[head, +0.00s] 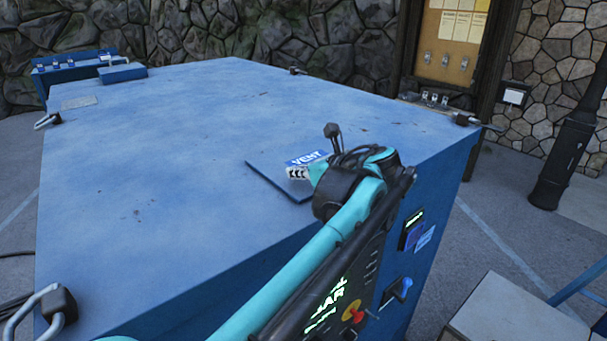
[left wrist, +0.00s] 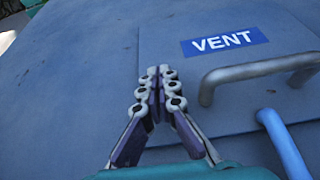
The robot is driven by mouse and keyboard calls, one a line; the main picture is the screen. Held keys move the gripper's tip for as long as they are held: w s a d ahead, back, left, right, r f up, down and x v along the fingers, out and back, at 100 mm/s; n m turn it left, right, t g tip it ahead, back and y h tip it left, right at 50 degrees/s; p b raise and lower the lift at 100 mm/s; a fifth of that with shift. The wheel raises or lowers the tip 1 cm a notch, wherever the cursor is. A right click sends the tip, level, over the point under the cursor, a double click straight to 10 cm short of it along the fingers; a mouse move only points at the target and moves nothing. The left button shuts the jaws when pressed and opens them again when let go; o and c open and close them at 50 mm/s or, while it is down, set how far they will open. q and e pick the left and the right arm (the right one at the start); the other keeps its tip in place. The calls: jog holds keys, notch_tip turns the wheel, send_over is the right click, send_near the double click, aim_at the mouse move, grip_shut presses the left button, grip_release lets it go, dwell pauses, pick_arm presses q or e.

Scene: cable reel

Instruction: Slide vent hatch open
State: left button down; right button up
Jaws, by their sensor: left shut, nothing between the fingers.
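The vent hatch (head: 272,172) is a flat blue panel on top of the big blue box (head: 190,130), with a blue "VENT" label (head: 306,158). In the left wrist view the panel (left wrist: 165,35) carries the label (left wrist: 225,41) and a grey bar handle (left wrist: 255,72). My left gripper (head: 296,172) is over the hatch; its arm hides part of it. In the left wrist view its fingers (left wrist: 160,85) are shut and empty, left of the handle and apart from it in the picture. Whether the tips touch the panel I cannot tell. My right gripper is not in view.
A blue rod (left wrist: 284,143) lies close right of the fingers. The box's side has a blue lever (head: 403,288) and a red-yellow knob (head: 354,312). Metal loops (head: 45,308) sit at the box corners. The top left of the hatch is mostly clear.

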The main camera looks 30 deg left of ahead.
pick_arm(q)
jog(key=shift+w+a+f, duration=0.1)
jog(key=shift+a+f, duration=0.1)
jog(key=shift+d, duration=0.1)
